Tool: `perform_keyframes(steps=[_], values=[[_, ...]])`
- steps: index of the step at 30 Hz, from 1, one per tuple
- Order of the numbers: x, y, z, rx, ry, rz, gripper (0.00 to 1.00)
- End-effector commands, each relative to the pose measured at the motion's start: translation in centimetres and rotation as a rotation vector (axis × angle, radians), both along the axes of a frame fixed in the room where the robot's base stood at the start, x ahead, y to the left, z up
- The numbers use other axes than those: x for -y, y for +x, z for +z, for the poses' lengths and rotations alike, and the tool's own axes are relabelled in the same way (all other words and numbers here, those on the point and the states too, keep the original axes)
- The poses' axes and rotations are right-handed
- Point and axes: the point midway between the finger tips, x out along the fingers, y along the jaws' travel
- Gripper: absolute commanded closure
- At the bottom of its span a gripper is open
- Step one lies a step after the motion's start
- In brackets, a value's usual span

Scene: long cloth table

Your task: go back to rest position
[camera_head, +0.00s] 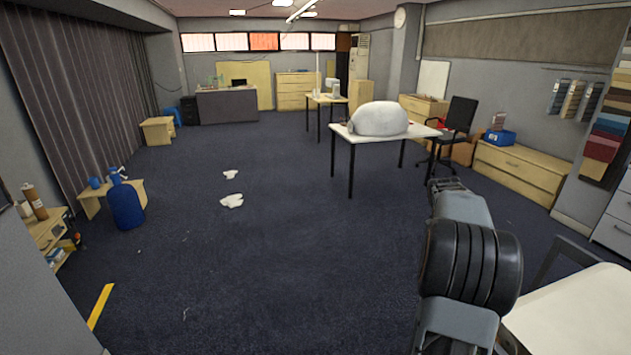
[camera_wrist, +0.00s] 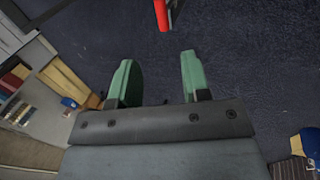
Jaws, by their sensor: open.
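My gripper shows in the wrist view (camera_wrist: 155,75) with its two green fingers spread apart and nothing between them. Dark blue carpet lies beyond the fingertips. In the head view my arm stretches forward at the lower right, and its far end is in front of the white table. The gripper's fingers are hard to make out there.
A white table (camera_head: 385,136) with a large white rounded object (camera_head: 379,118) stands ahead, beside a black office chair (camera_head: 458,118). A pale tabletop (camera_head: 575,315) is close at lower right. White scraps (camera_head: 232,200) lie on the carpet. The middle floor is mostly clear.

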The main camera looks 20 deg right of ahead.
Motion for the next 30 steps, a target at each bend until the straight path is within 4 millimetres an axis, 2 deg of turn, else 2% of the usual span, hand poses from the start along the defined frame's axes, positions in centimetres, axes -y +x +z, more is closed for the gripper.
perform_keyframes(steps=[5, 7, 9, 11, 14, 17, 18, 21, 24, 27, 30], values=[[0.0, 0.0, 0.0, 0.001, 0.0, -0.004, 0.57], [-0.1, 0.1, -0.2, 0.032, 0.002, -0.068, 0.57], [-1.4, -0.7, -2.5, 0.037, 0.052, -0.149, 0.57], [-3.4, -1.4, -3.2, 0.056, 0.082, -0.209, 0.57], [-9.0, -1.8, -3.2, 0.095, 0.129, -0.258, 0.57], [-15.6, -2.3, -2.6, 0.14, 0.168, -0.267, 0.57], [-18.3, -2.7, -2.4, 0.157, 0.184, -0.262, 0.57], [-24.7, -4.4, -2.1, 0.197, 0.223, -0.226, 0.57], [-29.8, -6.5, -2.0, 0.232, 0.257, -0.164, 0.57], [-33.5, -8.3, -1.8, 0.26, 0.282, -0.083, 0.57], [-36.0, -9.6, -1.5, 0.287, 0.296, 0.001, 0.57]])
